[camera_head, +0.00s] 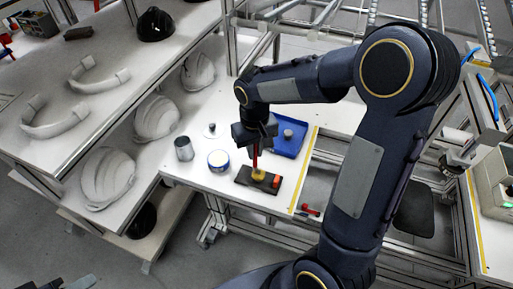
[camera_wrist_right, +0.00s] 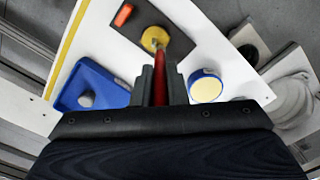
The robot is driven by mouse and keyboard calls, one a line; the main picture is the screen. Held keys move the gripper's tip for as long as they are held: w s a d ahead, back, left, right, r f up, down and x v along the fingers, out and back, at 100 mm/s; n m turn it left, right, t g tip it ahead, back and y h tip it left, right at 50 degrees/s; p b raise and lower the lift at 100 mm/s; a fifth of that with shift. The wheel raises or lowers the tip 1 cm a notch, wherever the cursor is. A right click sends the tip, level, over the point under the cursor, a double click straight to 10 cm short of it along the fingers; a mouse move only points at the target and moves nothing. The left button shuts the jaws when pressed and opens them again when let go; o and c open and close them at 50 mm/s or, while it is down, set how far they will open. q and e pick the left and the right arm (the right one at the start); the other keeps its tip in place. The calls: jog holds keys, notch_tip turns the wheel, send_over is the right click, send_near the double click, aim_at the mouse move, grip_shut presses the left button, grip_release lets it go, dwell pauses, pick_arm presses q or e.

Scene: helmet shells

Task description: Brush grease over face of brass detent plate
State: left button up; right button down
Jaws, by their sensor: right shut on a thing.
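My right gripper (camera_head: 258,143) is shut on the red handle of a brush (camera_head: 256,159) and holds it pointing down. The red handle (camera_wrist_right: 160,72) also shows between the fingers (camera_wrist_right: 159,88) in the right wrist view. The brush's lower end is at the round yellow brass detent plate (camera_head: 258,174), which sits on a dark block (camera_head: 246,184). The brass face (camera_wrist_right: 153,38) is partly covered by the brush, and I cannot tell whether bristles touch it. A blue-and-white tin (camera_head: 218,162) with a yellowish top stands left of the block. Dark shapes at the bottom left may be my left gripper.
An orange piece (camera_head: 277,181) sits on the dark block's right end. A blue tray (camera_head: 299,146) with a grey knob-like part lies behind. A metal cup (camera_head: 184,149) stands left of the tin. Shelves with white helmet shells (camera_head: 108,176) flank the left side.

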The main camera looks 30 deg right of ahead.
jog(key=shift+s+a, duration=0.35)
jog(key=shift+s, duration=0.05)
jog(key=shift+s, duration=0.15)
jog(key=shift+s, duration=0.3)
jog(key=shift+s+d, duration=0.1)
jog(key=shift+s+d, duration=0.15)
jog(key=shift+s, duration=0.05)
jog(key=shift+s+d, duration=0.1)
jog(key=shift+d, duration=0.3)
jog(key=shift+d, duration=0.3)
jog(key=shift+w+d+f, duration=0.1)
jog(key=shift+w+d, duration=0.3)
jog(key=shift+w, duration=0.05)
